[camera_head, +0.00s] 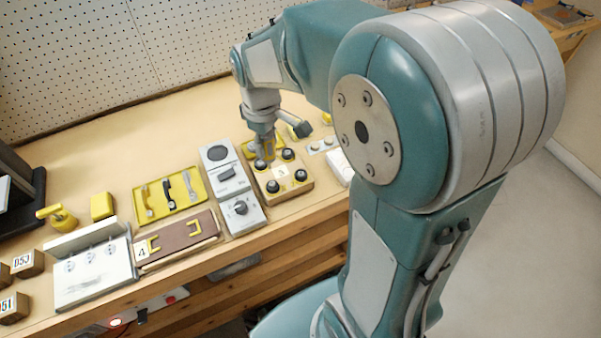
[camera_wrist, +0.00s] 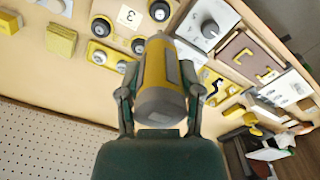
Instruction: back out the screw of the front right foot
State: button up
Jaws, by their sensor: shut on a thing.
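A tan block (camera_head: 290,189) labelled "3" lies on the bench, with a black round foot near each corner. The front right foot (camera_head: 301,174) shows uncovered in the head view; I cannot make out its screw. The block's label (camera_wrist: 128,15) shows at the top of the wrist view, where the front right foot is out of frame. My gripper (camera_head: 266,138) is shut on a yellow and grey driver (camera_wrist: 160,75), one finger on each side.
A grey panel with a dial (camera_head: 240,207) stands close left of the block. A yellow tray (camera_head: 170,195) of tools and a brown lidded box (camera_head: 177,240) lie farther left. A yellow block (camera_head: 301,130) is behind, and a pegboard (camera_head: 120,60) bounds the back.

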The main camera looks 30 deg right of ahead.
jog(key=shift+d, duration=0.1)
jog(key=shift+d+f, duration=1.65)
jog(key=shift+d, duration=0.3)
jog(key=shift+d+f, duration=1.6)
jog(key=shift+d, duration=0.3)
jog(key=shift+f, duration=0.2)
jog(key=shift+r, duration=0.55)
dwell(0.7)
jog(key=shift+r, duration=2.9)
